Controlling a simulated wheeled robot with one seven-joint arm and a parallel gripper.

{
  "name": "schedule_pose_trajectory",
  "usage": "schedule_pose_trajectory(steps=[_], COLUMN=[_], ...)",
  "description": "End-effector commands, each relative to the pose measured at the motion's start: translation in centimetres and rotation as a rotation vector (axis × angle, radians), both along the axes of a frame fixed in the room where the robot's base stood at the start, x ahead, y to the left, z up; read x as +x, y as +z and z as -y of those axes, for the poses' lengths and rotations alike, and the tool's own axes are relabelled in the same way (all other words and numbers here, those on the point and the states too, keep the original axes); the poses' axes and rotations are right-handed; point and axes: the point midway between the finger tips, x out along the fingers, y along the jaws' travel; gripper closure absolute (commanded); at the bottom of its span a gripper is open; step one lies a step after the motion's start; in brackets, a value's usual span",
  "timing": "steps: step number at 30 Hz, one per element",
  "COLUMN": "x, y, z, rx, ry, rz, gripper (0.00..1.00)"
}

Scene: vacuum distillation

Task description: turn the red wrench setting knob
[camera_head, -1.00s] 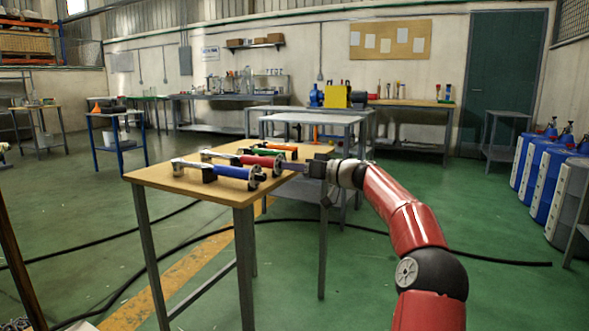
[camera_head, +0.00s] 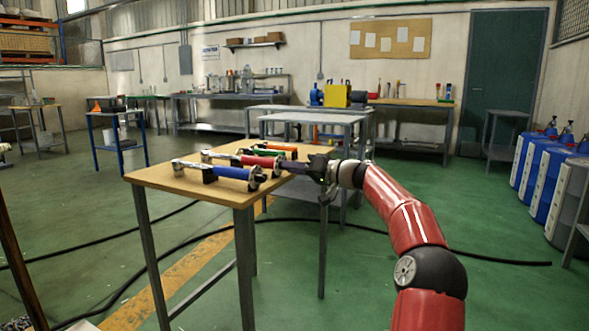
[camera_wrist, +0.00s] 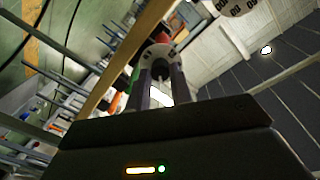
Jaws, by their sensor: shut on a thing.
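The red wrench (camera_head: 257,161) lies on a small wooden-topped table (camera_head: 220,196), between a blue wrench (camera_head: 231,173) in front and a green one (camera_head: 268,153) behind. Its right end, with the setting knob, points toward my gripper (camera_head: 289,164), which reaches in from the right at the table's edge. In the wrist view, the light round knob (camera_wrist: 157,58) is at the tips of my gripper (camera_wrist: 159,75), one dark finger on each side. The fingers are shut on the knob. The red handle shows only partly behind it.
An orange-handled wrench (camera_head: 284,147) lies behind the green one. A grey metal table (camera_head: 312,118) stands just behind the wooden table. Blue drums (camera_head: 547,165) stand at the far right. A black cable (camera_head: 450,257) crosses the green floor, which is open to the right.

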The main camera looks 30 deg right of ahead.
Motion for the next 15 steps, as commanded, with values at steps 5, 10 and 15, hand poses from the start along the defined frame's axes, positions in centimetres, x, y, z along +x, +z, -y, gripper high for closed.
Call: schedule_pose_trajectory(steps=[5,10,15], x=[0.01,0.01,-0.10], y=[0.07,0.04,0.01], z=[-0.04,-0.02,0.10], rx=[0.000,0.000,0.000], ry=[0.000,-0.001,-0.001], rz=[0.002,0.001,0.001], gripper=[0.63,0.56,0.56])
